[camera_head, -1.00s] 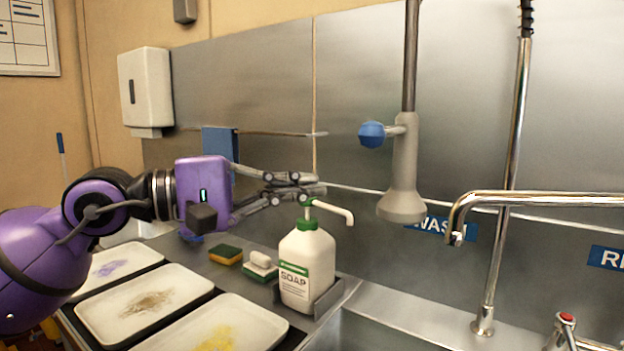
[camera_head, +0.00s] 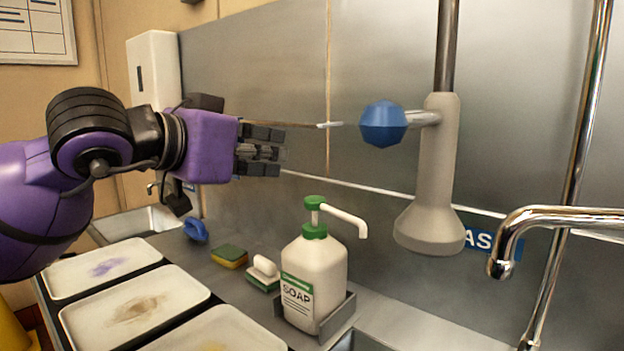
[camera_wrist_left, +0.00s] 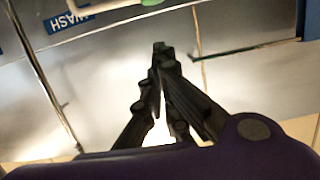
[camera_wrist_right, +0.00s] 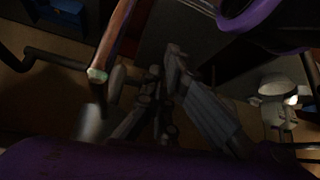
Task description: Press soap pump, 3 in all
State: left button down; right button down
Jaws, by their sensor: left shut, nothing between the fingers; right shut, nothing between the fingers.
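The soap bottle (camera_head: 314,275) is white with a green collar and a soap label. It stands upright in a grey holder at the counter's edge. Its pump head (camera_head: 315,203) is green with a white spout pointing right, and it stands raised above the collar. My left gripper (camera_head: 280,160) is shut and empty, above and to the left of the pump head, not touching it. In the left wrist view its fingertips (camera_wrist_left: 160,48) are together against the steel wall. My right gripper (camera_wrist_right: 163,75) shows only in its own dark wrist view, shut and empty.
Several trays with colored stains, one of them a brown-stained tray (camera_head: 75,318), lie at the left. Sponges (camera_head: 229,257) and a white-handled brush (camera_head: 264,270) sit left of the bottle. A blue-knobbed sprayer (camera_head: 430,190) and a chrome faucet (camera_head: 560,216) hang at the right.

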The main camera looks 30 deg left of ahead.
pick_arm(q)
jog(key=w+d+f, duration=0.1)
jog(key=w+f, duration=0.5)
jog(key=w, duration=0.3)
jog(key=shift+w+d, duration=0.15)
jog(key=shift+w, duration=0.15)
pick_arm(e)
jog(key=shift+w+r, duration=0.3)
jog(key=shift+w, duration=0.2)
